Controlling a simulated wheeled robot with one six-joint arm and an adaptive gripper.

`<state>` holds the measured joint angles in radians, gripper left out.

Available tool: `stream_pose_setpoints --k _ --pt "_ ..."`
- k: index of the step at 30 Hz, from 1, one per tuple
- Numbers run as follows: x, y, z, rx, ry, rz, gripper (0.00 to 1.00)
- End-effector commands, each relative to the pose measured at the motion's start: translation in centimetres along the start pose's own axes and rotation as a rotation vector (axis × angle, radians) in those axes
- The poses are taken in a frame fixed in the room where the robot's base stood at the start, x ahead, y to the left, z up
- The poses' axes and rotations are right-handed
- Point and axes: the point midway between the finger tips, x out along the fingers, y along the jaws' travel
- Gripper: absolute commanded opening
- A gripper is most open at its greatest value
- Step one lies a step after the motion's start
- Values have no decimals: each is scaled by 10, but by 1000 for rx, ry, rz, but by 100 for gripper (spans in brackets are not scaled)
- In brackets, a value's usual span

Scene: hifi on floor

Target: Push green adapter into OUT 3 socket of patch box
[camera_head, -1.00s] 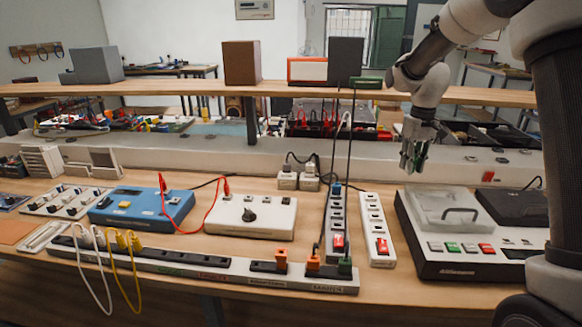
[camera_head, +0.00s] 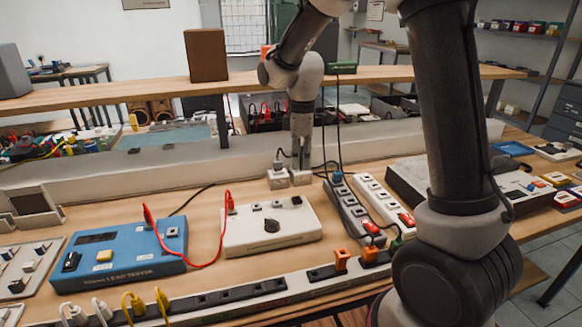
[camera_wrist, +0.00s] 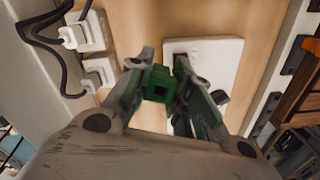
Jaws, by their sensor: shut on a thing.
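In the wrist view, the green adapter (camera_wrist: 160,84) is held between the two fingers of my gripper (camera_wrist: 158,88), a square dark opening facing the camera. In the head view, my gripper (camera_head: 301,160) hangs above the back of the bench, over two white plug blocks; the adapter is not clear there. A white box with a black knob (camera_head: 270,238) lies in front and left of it, with small sockets along its back; it also shows in the wrist view (camera_wrist: 222,70), right of the adapter. I cannot read any OUT 3 label or tell which unit is the patch box.
A blue tester (camera_head: 130,262) with a red lead stands left of the white box. A long socket strip (camera_head: 222,308) with yellow and orange plugs runs along the front. Two power strips (camera_head: 352,212) lie to the right. White plug blocks (camera_head: 278,181) sit below my gripper.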

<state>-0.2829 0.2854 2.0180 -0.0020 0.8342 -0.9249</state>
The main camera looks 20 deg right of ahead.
Motion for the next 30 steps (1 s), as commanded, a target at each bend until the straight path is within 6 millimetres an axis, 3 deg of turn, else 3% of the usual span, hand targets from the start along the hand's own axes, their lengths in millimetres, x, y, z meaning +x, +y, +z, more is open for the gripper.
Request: stream_pose_setpoints --k 3,7,21,30 --pt "4 -27 -3 -228 0 1 0" --pt "7 -39 -3 -348 0 2 0" --pt "44 -40 -3 -363 0 0 0" --pt "54 -40 -3 -362 0 2 0"
